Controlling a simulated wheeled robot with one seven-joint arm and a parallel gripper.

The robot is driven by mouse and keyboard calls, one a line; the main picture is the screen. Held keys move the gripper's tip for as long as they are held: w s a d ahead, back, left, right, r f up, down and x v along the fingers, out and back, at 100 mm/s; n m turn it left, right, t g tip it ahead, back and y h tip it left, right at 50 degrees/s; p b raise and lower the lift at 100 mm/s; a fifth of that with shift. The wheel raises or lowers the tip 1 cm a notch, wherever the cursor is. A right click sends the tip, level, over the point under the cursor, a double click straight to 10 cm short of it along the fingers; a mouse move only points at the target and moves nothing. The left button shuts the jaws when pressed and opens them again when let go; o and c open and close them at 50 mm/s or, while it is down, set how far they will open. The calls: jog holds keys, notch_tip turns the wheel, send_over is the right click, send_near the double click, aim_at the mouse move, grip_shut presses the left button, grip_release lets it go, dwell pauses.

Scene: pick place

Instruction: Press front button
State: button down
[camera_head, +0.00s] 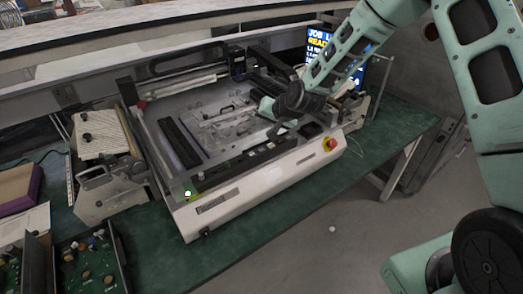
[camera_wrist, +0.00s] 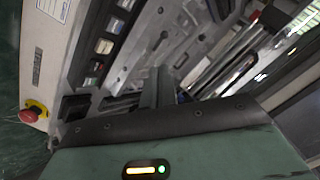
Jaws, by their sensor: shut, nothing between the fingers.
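A machine (camera_head: 230,190) with a pale front panel stands on a green bench. At its front left corner a small round button (camera_head: 188,194) glows white-green. A red knob-like button (camera_head: 330,143) on a yellow base sits at the front right corner, and the red button (camera_wrist: 33,112) also shows at the left of the wrist view. My gripper (camera_head: 282,130) is over the right part of the machine, apart from both buttons. In the wrist view my gripper (camera_wrist: 158,88) is shut and empty, above the machine bed. Its exact height is hard to tell.
A screen (camera_head: 325,45) with text stands behind my arm. A grey device (camera_head: 110,180) stands left of the machine, beside trays of circuit boards (camera_head: 88,262). A rail and carriage (camera_head: 237,62) cross the machine's back. Floor in front of the bench is mostly clear.

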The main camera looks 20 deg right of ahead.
aim_at(264, 151)
jog(key=shift+f+b, duration=2.45)
jog(key=shift+f, duration=1.55)
jog(key=shift+f, duration=0.1)
jog(key=shift+f+b, duration=0.3)
jog(key=shift+b, duration=0.1)
jog(key=shift+f+b, duration=0.4)
jog(key=shift+r, duration=0.1)
jog(key=shift+r+p, duration=0.45)
jog(key=shift+r, duration=0.3)
notch_tip(264, 151, up, 5)
jog(key=p, duration=0.3)
